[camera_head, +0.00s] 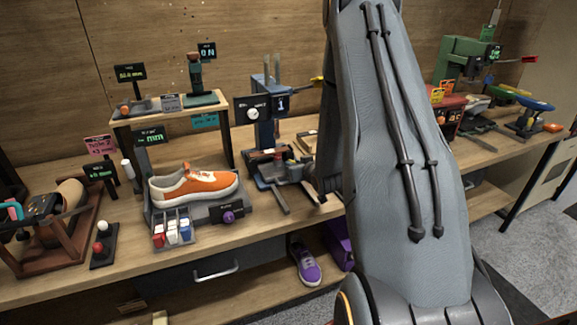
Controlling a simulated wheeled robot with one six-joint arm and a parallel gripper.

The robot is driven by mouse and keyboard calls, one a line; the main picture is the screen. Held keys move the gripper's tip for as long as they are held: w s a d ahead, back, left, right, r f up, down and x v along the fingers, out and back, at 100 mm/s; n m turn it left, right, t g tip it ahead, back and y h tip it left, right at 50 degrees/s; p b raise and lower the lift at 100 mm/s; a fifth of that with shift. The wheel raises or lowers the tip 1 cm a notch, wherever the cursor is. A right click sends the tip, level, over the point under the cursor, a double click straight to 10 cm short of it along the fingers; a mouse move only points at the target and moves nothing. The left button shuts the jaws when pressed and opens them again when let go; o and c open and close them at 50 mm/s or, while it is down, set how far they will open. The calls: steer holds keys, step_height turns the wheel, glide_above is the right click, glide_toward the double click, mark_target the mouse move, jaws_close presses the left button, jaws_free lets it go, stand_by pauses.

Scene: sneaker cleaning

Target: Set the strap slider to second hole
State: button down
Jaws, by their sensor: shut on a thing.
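My grey arm fills the right middle of the head view and hides part of the bench behind it. My gripper does not show; it is hidden behind the arm or out of frame. I cannot make out a strap slider or its holes. A brown frame (50,258) at the far left holds a tan rounded piece (69,195) and dark parts. An orange and cream sneaker (195,187) sits on a grey stand, with a purple knob (229,217) at its front. A blue press (266,140) with a round gauge stands left of my arm.
A small wooden shelf (170,112) carries gauges with displays. Small red, white and blue bottles (171,232) stand before the sneaker. A purple shoe (304,264) lies on the lower shelf. A green machine (462,60) stands right.

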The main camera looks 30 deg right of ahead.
steer(key=shift+a, duration=0.2)
steer(key=c, duration=1.6)
jaws_free()
steer(key=shift+w+a, duration=0.1)
steer(key=shift+a, duration=0.05)
steer(key=shift+o, duration=0.2)
steer(key=shift+s+r, duration=0.1)
steer(key=shift+s, duration=0.1)
steer(key=d+b+v, duration=0.1)
steer(key=b+v, duration=0.1)
steer(key=v, duration=0.5)
steer(key=shift+s+a, duration=0.25)
steer(key=shift+a, duration=0.15)
